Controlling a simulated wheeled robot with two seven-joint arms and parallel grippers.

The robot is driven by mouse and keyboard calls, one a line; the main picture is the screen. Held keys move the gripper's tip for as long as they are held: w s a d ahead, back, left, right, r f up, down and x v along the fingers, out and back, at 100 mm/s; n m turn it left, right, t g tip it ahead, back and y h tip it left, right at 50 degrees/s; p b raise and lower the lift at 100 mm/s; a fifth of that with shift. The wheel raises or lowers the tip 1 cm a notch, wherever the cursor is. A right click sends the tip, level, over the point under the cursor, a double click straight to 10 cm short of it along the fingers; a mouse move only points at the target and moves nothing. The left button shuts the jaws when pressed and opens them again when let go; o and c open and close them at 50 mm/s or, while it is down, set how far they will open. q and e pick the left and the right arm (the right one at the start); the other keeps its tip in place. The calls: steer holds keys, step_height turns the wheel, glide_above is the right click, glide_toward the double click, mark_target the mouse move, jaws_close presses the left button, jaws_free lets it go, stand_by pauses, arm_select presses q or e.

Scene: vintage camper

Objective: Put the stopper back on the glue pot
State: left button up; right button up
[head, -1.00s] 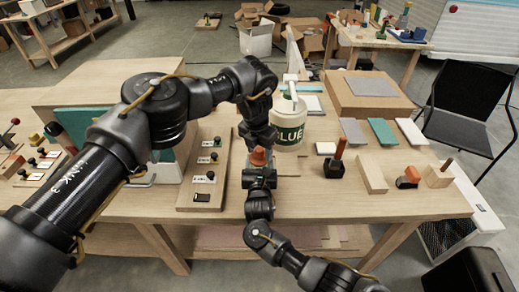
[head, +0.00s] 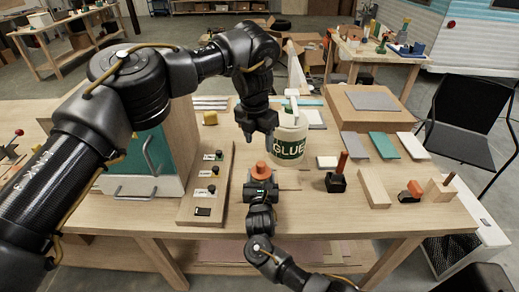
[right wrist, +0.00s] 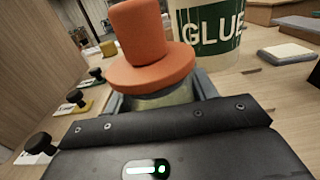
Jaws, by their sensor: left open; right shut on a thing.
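The orange stopper (head: 261,169) has a wide brim and a narrower knob. In the right wrist view the stopper (right wrist: 150,45) sits upright on the mouth of a small olive-coloured pot (right wrist: 165,98). No gap shows between brim and pot from here. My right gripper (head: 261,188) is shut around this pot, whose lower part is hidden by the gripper. My left gripper (head: 258,138) is open and empty, pointing down above and a little behind the stopper, apart from it.
A large white jug (head: 290,135) labelled GLUE stands just behind. A board with several black knobs (head: 209,185) lies at left, beside a teal-fronted cabinet (head: 150,160). Wooden blocks (head: 373,188) and a dark red-handled tool (head: 336,180) are at right. The front table edge is clear.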

arm_select(q)
steer(key=shift+r, duration=0.45)
arm_select(e)
steer(key=o, duration=1.4)
steer(key=shift+o, duration=0.2)
steer(key=shift+s, duration=0.4)
steer(key=s+p, duration=0.1)
steer(key=s, duration=0.7)
steer(key=shift+s+r, duration=0.1)
steer(key=shift+s, duration=0.2)
arm_select(q)
steer(key=shift+r, duration=0.6)
arm_select(e)
steer(key=shift+s, duration=0.75)
arm_select(q)
steer(key=shift+s, duration=0.1)
